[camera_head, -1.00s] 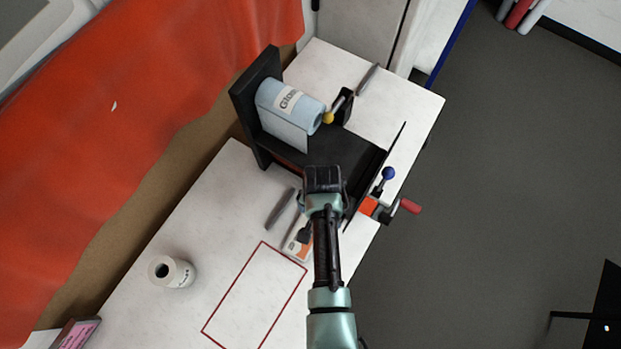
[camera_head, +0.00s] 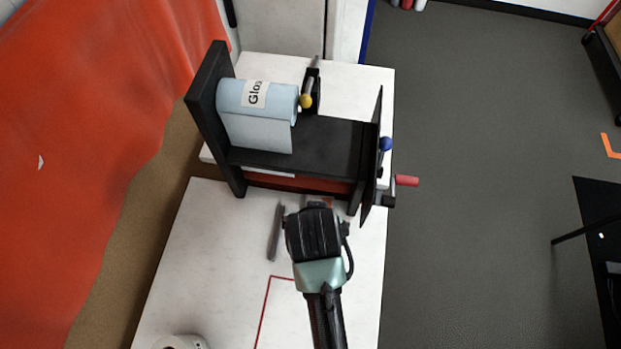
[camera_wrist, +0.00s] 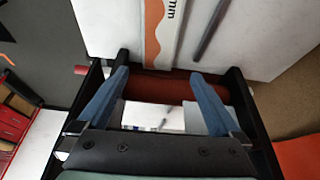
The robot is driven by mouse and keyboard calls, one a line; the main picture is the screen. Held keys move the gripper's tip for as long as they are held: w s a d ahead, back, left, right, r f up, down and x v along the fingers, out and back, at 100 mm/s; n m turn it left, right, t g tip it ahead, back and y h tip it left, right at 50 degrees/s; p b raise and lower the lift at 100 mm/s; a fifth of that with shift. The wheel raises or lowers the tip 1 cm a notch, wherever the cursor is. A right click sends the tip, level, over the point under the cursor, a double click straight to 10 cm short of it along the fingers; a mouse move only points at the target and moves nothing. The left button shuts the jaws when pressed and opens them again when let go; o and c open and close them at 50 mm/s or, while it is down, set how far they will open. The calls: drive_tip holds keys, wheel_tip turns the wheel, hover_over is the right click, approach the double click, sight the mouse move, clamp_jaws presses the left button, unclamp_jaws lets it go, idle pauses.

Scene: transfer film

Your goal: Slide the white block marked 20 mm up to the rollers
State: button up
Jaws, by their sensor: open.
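My gripper (camera_head: 313,234) is in front of the black roller frame (camera_head: 318,140). In the wrist view my gripper (camera_wrist: 160,76) is open, its two blue fingers apart, with no object clearly held. A red roller (camera_head: 298,183) crosses the low front of the frame; it also shows beyond the fingertips in the wrist view (camera_wrist: 165,86). A white piece with orange marking (camera_wrist: 158,38) lies on the table near the roller and bears "mm"; its number is out of view. I cannot tell whether it is the 20 mm block. My gripper mostly hides it in the head view.
A dark grey bar (camera_head: 276,232) lies left of my gripper. A light blue film roll (camera_head: 256,97) sits in the frame. A red-handled crank (camera_head: 406,181) and a blue knob (camera_head: 386,144) stick out at right. A red outline (camera_head: 264,308) marks the white table.

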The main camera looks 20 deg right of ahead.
sight(330, 200)
drive_tip(key=shift+d, duration=0.15)
drive_tip(key=p+x, duration=0.1)
drive_tip(key=x, duration=1.2)
drive_tip(key=shift+w+r, duration=0.1)
drive_tip(key=shift+c, duration=0.3)
